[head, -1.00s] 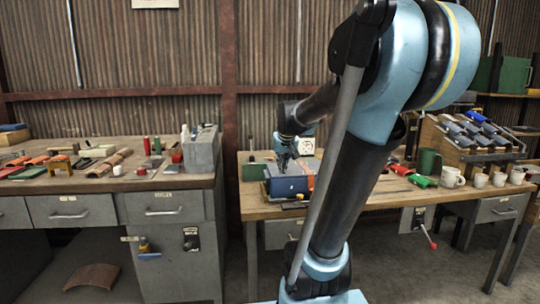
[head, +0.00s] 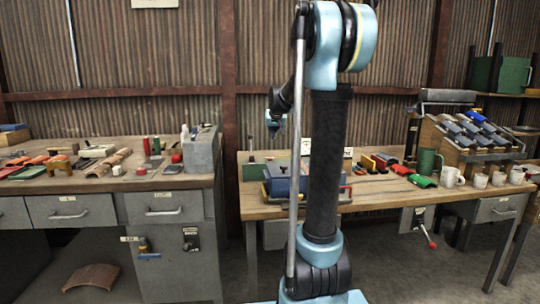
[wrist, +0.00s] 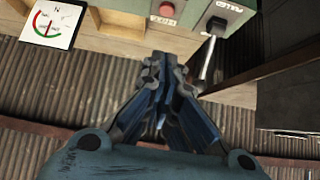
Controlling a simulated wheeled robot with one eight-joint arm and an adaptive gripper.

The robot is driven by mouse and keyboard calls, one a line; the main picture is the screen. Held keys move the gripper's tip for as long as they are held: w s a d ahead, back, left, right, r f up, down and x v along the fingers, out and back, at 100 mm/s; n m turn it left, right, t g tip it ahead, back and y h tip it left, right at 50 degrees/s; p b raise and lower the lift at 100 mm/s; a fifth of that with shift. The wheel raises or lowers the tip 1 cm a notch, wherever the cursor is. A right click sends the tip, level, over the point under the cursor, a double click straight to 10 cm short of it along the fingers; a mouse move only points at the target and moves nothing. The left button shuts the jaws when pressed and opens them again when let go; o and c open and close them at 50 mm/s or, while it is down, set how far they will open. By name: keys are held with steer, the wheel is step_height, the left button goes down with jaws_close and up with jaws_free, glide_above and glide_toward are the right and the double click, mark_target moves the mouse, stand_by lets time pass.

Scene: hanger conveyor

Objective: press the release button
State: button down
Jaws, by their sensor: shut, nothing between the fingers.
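In the wrist view, a round red button (wrist: 167,9) sits on a pale green control box (wrist: 185,25) at the top edge, partly cut off. The label beside it is too small to read. My gripper (wrist: 158,62) points toward the box from below in that view, with its fingers together and empty, apart from the button. In the head view, my gripper (head: 276,130) hangs in the air above the left part of the right bench. A green box (head: 255,169) stands on the bench; the button cannot be made out there.
A black switch (wrist: 215,26) and a metal lever (wrist: 207,60) are right of the button. A dial gauge (wrist: 53,23) is at its left. A blue box (head: 285,181) stands on the right bench (head: 385,191). Mugs (head: 450,177) stand farther right.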

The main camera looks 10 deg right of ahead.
glide_above(270, 159)
step_height(270, 159, down, 7)
steer(key=shift+w+d+r, duration=0.1)
steer(key=shift+w, duration=0.05)
step_height(270, 159, down, 3)
steer(key=shift+w, duration=0.15)
steer(key=shift+f, duration=0.65)
